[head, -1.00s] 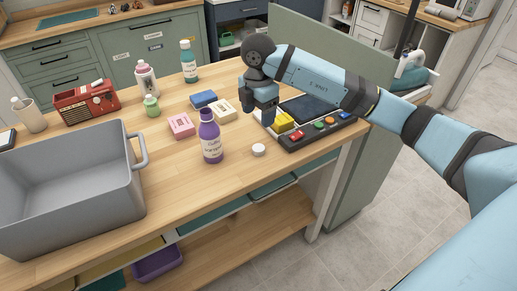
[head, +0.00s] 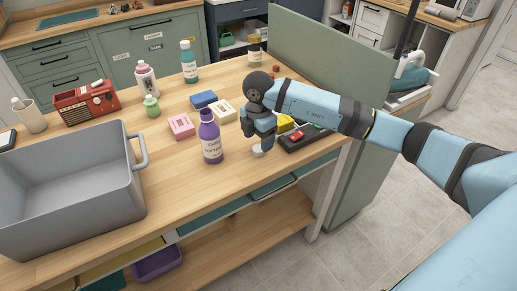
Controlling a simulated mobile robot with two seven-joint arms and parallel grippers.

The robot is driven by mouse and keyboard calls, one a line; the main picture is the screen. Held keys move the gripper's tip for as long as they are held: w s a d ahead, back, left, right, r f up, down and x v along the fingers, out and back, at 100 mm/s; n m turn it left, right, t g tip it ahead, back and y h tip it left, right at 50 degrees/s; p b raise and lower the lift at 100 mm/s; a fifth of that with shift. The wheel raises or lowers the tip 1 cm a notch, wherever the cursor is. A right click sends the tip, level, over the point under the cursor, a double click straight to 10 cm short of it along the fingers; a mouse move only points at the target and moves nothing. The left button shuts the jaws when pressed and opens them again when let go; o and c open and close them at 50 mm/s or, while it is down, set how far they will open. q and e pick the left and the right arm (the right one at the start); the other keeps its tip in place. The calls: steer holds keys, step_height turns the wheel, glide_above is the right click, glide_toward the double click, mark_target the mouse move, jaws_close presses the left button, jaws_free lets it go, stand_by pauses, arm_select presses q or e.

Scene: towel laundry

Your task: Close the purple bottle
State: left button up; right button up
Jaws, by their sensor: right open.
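The purple bottle (head: 211,143) stands upright on the wooden table, its neck at the top bare of a white cap. A small round white cap (head: 258,151) lies on the table just right of the bottle. My right gripper (head: 263,141) is open, pointing down just above the cap and partly in front of it. I cannot tell whether the fingers touch the cap. My left gripper is not in view.
A grey bin (head: 70,190) fills the table's left side. Bare wood lies in front.

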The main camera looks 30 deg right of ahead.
mark_target(259, 148)
step_height(259, 148, down, 4)
steer(key=shift+r, duration=0.15)
steer(key=shift+c, duration=0.2)
steer(key=c, duration=1)
